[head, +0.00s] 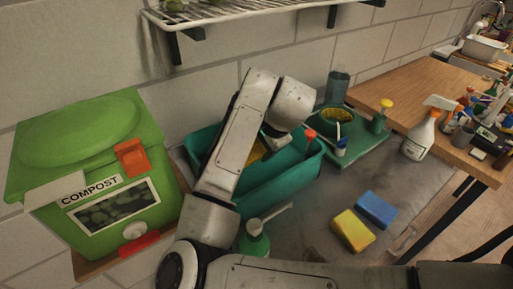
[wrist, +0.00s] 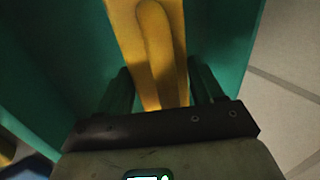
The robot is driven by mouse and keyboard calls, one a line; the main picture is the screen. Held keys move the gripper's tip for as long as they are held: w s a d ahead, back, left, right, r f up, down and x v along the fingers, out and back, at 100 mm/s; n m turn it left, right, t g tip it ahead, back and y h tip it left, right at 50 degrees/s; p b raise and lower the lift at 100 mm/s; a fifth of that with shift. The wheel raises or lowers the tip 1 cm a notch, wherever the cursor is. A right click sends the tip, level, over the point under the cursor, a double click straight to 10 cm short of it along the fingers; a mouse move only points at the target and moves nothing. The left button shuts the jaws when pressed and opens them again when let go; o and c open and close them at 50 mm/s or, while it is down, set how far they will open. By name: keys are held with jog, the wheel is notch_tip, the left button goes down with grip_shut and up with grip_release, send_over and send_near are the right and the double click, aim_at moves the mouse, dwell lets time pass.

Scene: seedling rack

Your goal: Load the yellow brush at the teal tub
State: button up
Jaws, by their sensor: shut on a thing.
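The teal tub (head: 275,190) stands on the grey bench by the wall in the head view, partly covered by my arm. The yellow brush (wrist: 152,45) shows in the wrist view as a long yellow piece with a rounded raised part. My gripper (wrist: 160,88) is shut on it, with one dark finger at each side. Teal walls of the tub (wrist: 225,45) surround both in the wrist view. In the head view a bit of yellow (head: 257,152) shows inside the tub beside my arm; the fingers and the brush's far end are hidden there.
A green compost bin (head: 100,170) stands left of the tub. A green tray (head: 360,150) with a pot and bottles is to the right. Yellow (head: 352,230) and blue (head: 376,209) sponges lie in front. A wire shelf (head: 235,12) hangs above. A green bottle (head: 255,241) stands near my arm.

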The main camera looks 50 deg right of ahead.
jog(key=shift+r+p, duration=4.2)
jog(key=shift+r, duration=0.75)
jog(key=shift+r, duration=0.1)
notch_tip(320, 180, up, 4)
jog(key=p, duration=0.3)
jog(key=shift+s, duration=0.1)
